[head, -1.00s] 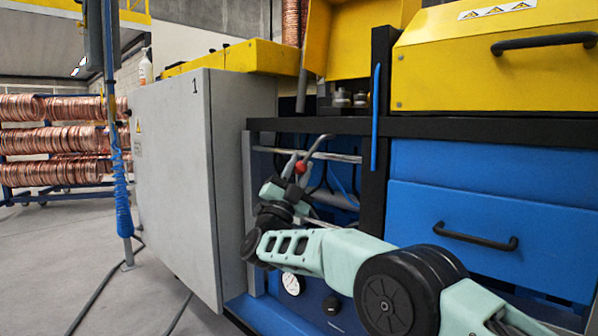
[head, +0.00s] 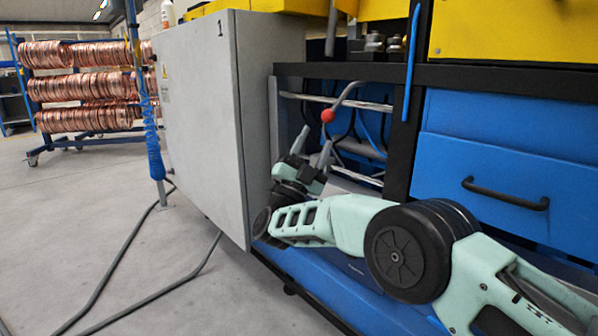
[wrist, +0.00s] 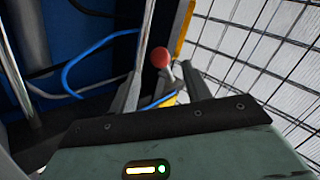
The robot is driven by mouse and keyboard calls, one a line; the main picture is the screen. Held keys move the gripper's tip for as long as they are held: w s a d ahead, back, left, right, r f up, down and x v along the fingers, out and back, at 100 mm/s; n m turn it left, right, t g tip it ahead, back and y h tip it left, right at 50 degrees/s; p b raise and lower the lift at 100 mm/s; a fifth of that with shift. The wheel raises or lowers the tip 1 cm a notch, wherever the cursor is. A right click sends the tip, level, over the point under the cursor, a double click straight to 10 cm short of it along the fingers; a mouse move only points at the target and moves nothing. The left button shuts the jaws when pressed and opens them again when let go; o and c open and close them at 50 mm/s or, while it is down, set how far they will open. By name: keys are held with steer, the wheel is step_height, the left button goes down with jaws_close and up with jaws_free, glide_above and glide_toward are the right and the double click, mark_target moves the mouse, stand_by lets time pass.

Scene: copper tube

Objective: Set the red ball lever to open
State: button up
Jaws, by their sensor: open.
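The red ball (head: 328,115) sits at the end of a curved grey lever (head: 347,92) in the open bay of the blue machine. My gripper (head: 312,144) is open and empty in the head view, with its fingers pointing up just below and left of the ball. In the wrist view the red ball (wrist: 161,58) shows just beyond and between the fingertips of my gripper (wrist: 161,68). Whether a finger touches the ball or the lever, I cannot tell.
A grey cabinet door (head: 195,125) stands close left of my gripper. A black frame beam (head: 480,78) runs above the bay. A blue drawer with a black handle (head: 505,195) is to the right. Cables (wrist: 85,65) hang in the bay. Open floor lies at left.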

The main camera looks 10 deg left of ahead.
steer(key=p+v, duration=0.1)
steer(key=v, duration=0.8)
steer(key=shift+s+p, duration=0.15)
steer(key=shift+p, duration=0.25)
steer(key=shift+f, duration=0.15)
